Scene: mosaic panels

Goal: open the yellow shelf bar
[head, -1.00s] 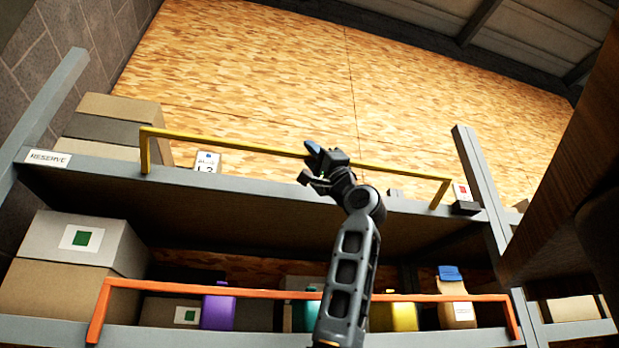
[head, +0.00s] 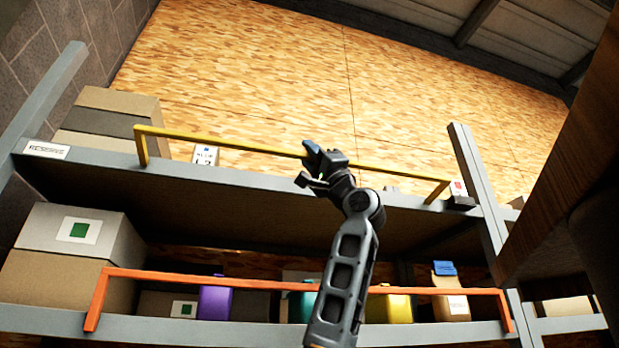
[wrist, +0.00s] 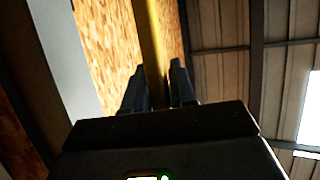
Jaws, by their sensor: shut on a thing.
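The yellow shelf bar (head: 240,147) runs across the front of the upper shelf (head: 100,164), with a short post at each end. It stands a little above the shelf edge. My gripper (head: 309,153) is shut on the bar near its middle. In the wrist view the yellow bar (wrist: 149,40) passes between the two fingers of my gripper (wrist: 158,86). The part of the bar inside the jaws is hidden.
An orange bar (head: 200,279) crosses the lower shelf below, in front of cartons and coloured containers. Boxes (head: 105,122) stand on the upper shelf at left. A grey upright (head: 468,170) and a dark wooden shape (head: 560,170) are at right.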

